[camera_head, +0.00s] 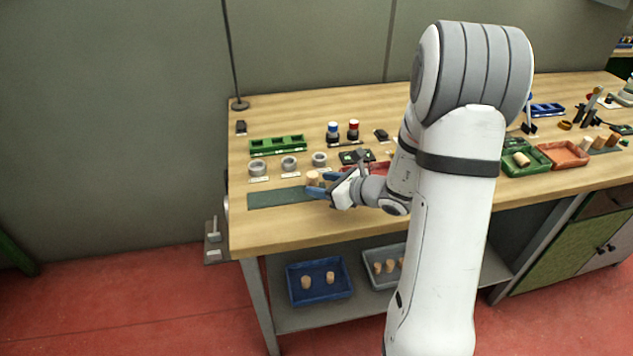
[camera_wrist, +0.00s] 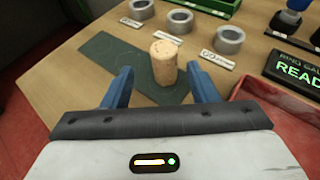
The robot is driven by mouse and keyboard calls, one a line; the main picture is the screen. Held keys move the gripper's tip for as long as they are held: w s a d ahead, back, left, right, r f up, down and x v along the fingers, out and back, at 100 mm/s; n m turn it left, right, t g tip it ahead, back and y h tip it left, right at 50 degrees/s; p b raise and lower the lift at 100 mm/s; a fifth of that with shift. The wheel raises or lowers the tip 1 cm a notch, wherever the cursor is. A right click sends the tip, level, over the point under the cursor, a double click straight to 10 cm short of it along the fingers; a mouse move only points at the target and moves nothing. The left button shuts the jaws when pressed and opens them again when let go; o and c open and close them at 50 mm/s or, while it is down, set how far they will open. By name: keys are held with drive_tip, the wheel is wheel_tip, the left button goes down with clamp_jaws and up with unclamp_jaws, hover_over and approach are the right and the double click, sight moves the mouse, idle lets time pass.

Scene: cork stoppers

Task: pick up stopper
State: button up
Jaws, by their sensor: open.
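A tan cork stopper (camera_wrist: 164,62) stands upright on the dark green mat (camera_wrist: 105,47) in the wrist view. My gripper (camera_wrist: 163,82) is open, with its two blue fingers apart, one on each side of the stopper's near end. I cannot tell whether a finger touches it. In the head view the stopper (camera_head: 313,178) shows just beyond the blue fingers of my gripper (camera_head: 319,185), at the right part of the mat (camera_head: 272,198). My gripper hides part of the mat's right end.
Several grey rings (camera_head: 289,163) with labels stand behind the mat. A green rack (camera_head: 277,145) is farther back. A red tray (camera_wrist: 270,125) lies close to my gripper's right, with a display box (camera_wrist: 294,72) behind it. The mat's left part is clear.

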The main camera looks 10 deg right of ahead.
sight(308, 180)
drive_tip(key=x, duration=0.6)
drive_tip(key=shift+w+d+p, duration=0.2)
drive_tip(key=shift+w+p, duration=0.05)
drive_tip(key=shift+p, duration=0.1)
drive_tip(key=shift+c, duration=0.3)
drive_tip(key=c, duration=1)
drive_tip(key=shift+o, duration=0.2)
